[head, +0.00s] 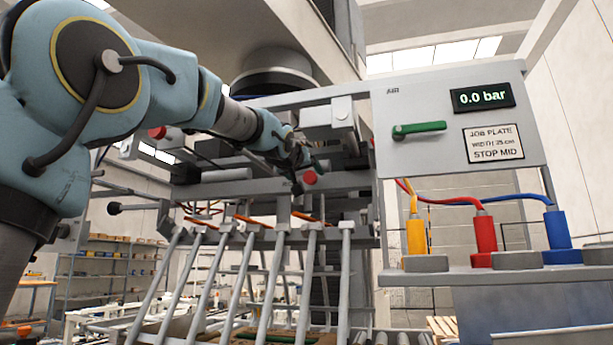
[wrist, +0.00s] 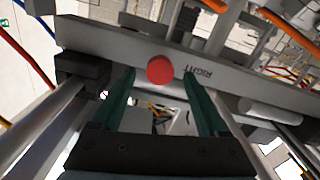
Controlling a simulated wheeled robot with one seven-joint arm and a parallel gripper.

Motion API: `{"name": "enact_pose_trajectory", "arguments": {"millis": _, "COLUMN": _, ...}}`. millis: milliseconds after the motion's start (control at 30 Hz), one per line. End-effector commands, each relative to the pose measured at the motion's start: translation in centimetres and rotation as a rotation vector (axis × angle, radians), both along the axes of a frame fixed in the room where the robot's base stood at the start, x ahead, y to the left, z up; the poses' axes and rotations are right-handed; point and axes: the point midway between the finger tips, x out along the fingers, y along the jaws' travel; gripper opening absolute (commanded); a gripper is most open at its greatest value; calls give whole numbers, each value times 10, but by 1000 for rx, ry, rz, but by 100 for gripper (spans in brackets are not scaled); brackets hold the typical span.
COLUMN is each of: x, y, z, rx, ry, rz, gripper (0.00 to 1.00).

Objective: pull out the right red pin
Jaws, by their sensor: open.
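The right red pin (head: 310,178) shows as a round red knob on the front of the machine's grey crossbar in the head view. In the wrist view the red knob (wrist: 160,69) sits on the bar beside the upside-down label "RIGHT" (wrist: 199,74). My gripper (wrist: 158,78) is open, with one green finger on each side of the knob and a visible gap on both sides. In the head view my gripper (head: 298,178) is at the knob, partly hidden by the wrist. Another red knob (head: 157,132) shows farther left on the machine.
A control panel (head: 458,120) with a green handle reads "0.0 bar" and "STOP MID". Yellow, red and blue connectors (head: 485,236) stand on a ledge at right. Several slanted grey rods (head: 275,285) hang below the crossbar. A black-ended rod (head: 135,207) sticks out at left.

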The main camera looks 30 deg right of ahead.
Motion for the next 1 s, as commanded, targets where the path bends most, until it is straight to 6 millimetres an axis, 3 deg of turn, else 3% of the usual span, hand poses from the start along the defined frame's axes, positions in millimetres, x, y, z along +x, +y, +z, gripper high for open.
{"name": "enact_pose_trajectory", "arguments": {"millis": 533, "x": -68, "y": 63, "z": -2, "rx": 1, "ry": -2, "rz": 1, "gripper": 76}}
{"name": "enact_pose_trajectory", "arguments": {"millis": 1000, "x": -76, "y": 71, "z": 0, "rx": 1, "ry": -1, "rz": 0, "gripper": 76}}
